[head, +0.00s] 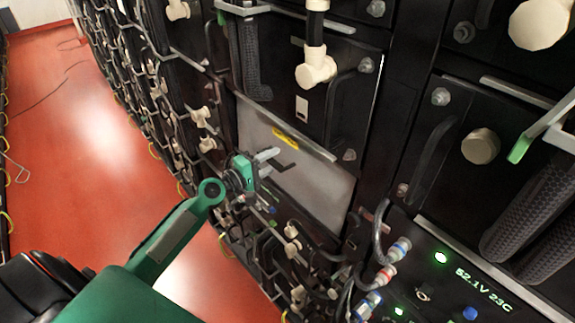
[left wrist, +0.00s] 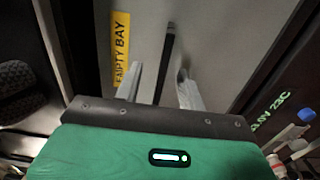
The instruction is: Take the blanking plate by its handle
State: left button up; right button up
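The blanking plate (head: 305,185) is a flat grey panel in a rack bay, with a yellow label along its top edge. In the left wrist view the plate (left wrist: 220,40) fills the middle, and its label reads "EMPTY BAY". Its handle (left wrist: 166,60) is a thin dark bar standing out from the plate. My left gripper (head: 272,161) is in front of the plate. In the left wrist view its two pale fingers (left wrist: 160,85) are open, one on each side of the handle, with a gap to each. My right gripper is not in view.
Black battery modules with pale connectors (head: 316,68) surround the plate. A lit panel (head: 465,280) with cables and a "52.1V 23C" readout is at lower right. Looped cables (head: 375,225) hang close to the plate's right.

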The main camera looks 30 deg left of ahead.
pick_arm(q)
jog(key=shift+w, duration=0.2)
jog(key=shift+w+d, duration=0.2)
jog(key=shift+w, duration=0.1)
dwell(0.4)
jog(key=shift+c, duration=1.3)
grip_shut()
jog(key=shift+r, duration=0.1)
jog(key=shift+r+p, duration=0.5)
jog(key=shift+r, duration=0.15)
jog(key=shift+s+a+f, duration=0.1)
